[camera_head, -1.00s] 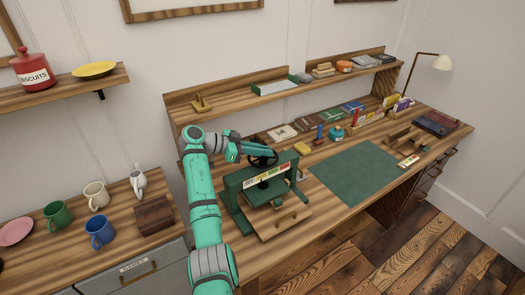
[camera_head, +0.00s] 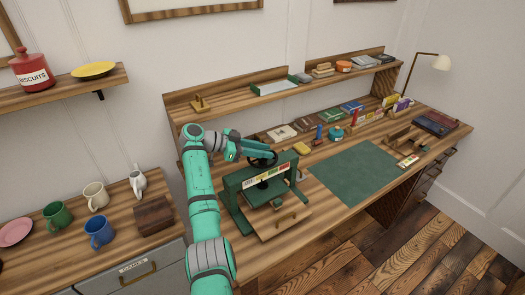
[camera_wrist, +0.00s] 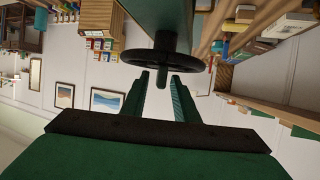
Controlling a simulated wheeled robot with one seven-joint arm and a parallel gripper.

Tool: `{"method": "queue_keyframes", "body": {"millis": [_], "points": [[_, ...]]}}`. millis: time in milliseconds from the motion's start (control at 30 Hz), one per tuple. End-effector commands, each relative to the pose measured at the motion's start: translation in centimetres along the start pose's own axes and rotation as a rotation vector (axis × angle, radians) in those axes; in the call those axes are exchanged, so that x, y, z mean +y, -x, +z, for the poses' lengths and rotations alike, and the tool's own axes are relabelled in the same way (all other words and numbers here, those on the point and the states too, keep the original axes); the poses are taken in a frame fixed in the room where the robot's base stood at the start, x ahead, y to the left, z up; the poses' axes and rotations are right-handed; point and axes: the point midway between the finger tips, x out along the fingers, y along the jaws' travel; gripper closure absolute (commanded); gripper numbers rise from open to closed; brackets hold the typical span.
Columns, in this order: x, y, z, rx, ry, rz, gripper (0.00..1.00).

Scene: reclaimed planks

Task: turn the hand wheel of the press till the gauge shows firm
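The green press (camera_head: 232,187) stands on the desk at the left end. Its dark hand wheel (camera_head: 262,158) is above the crossbeam. A gauge strip (camera_head: 266,175) with pale and coloured bands runs along the beam front; its reading is too small to tell. My gripper (camera_head: 268,151) is at the wheel, partly over it.
A green mat (camera_head: 354,170) lies right of the press. Books, a teal pot (camera_head: 337,133) and small items line the desk's back, below a raised shelf (camera_head: 230,98). A wooden block (camera_head: 153,216) and mugs stand on the cabinet at left.

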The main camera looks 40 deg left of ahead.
Motion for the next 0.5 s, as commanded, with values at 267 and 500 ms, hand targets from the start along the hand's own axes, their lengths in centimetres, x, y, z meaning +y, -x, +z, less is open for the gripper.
{"method": "queue_keyframes", "body": {"millis": [267,500], "points": [[-0.1,1.8,0.1,0.000,0.002,-0.003,0.73],[0.0,5.7,-0.1,0.000,-0.001,0.002,0.73]]}}
